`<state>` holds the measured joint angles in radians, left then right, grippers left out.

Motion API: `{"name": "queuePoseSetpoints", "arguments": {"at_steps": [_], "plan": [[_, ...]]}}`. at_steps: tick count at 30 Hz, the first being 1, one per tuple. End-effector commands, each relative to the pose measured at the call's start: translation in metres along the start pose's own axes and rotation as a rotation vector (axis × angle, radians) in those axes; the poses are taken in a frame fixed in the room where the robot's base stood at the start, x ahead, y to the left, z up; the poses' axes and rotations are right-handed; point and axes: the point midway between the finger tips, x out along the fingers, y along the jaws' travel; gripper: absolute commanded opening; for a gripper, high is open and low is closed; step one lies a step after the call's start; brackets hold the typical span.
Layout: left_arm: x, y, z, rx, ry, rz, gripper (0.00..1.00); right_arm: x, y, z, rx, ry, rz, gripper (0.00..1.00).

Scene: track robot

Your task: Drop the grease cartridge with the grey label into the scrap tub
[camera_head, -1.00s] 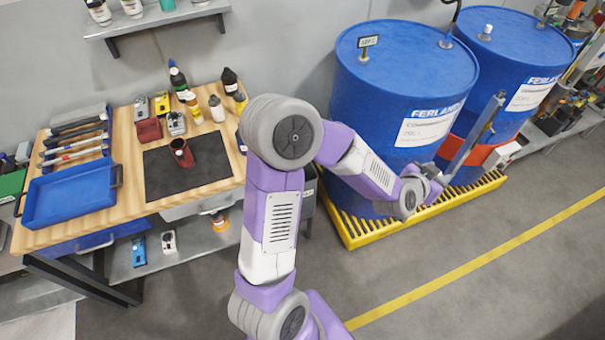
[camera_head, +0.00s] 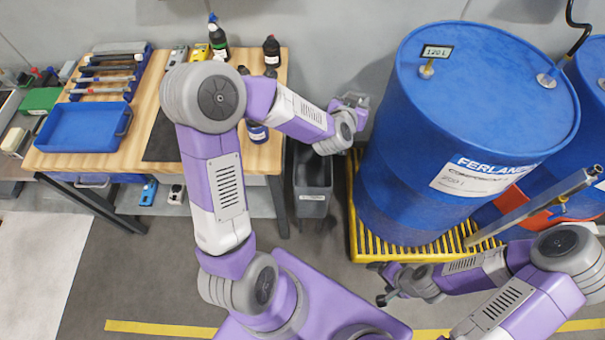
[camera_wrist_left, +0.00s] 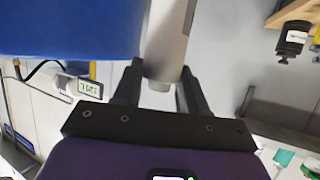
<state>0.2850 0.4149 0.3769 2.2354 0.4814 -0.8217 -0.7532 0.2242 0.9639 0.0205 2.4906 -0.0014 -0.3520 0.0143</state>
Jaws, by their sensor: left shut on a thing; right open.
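My left gripper (camera_head: 352,103) is over the gap between the bench and the near blue drum, behind the dark tub. In the left wrist view its fingers (camera_wrist_left: 158,88) are shut on a pale grey-white cylinder (camera_wrist_left: 168,35), which looks like the grease cartridge. I cannot make out a label on it, and it is hidden in the head view. A dark grey open tub (camera_head: 313,187), likely the scrap tub, stands on the floor between bench and drum pallet. My right gripper (camera_head: 381,283) is open and empty in front of the yellow pallet.
The blue drum (camera_head: 455,130) stands on a yellow grated pallet (camera_head: 362,235) right of the tub; it also shows in the left wrist view (camera_wrist_left: 70,25). The wooden bench (camera_head: 85,150) holds a blue tray (camera_head: 82,127), tools and bottles. A black bottle (camera_head: 271,50) stands at its back right.

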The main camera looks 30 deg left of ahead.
Motion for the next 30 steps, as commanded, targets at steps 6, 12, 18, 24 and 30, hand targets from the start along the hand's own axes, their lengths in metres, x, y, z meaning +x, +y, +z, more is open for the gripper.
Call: {"name": "queuePoseSetpoints", "arguments": {"at_steps": [6,12,18,24,30], "plan": [[0.069,-0.067,0.086,-0.120,-0.006,-0.297,0.00,0.055,0.021,-0.002,0.002,-0.002,0.001,0.85],[0.099,-0.120,0.147,-0.213,-0.004,-0.525,0.00,0.085,0.033,-0.003,0.002,-0.001,0.001,0.85],[0.107,-0.143,0.173,-0.258,-0.002,-0.628,0.00,0.097,0.037,-0.004,0.001,-0.001,0.001,0.85],[0.111,-0.146,0.182,-0.263,-0.001,-0.639,0.00,0.104,0.039,-0.004,0.001,0.000,0.000,0.85],[0.119,-0.146,0.204,-0.264,-0.003,-0.639,0.00,0.122,0.046,-0.005,0.001,0.000,0.000,0.85]]}}
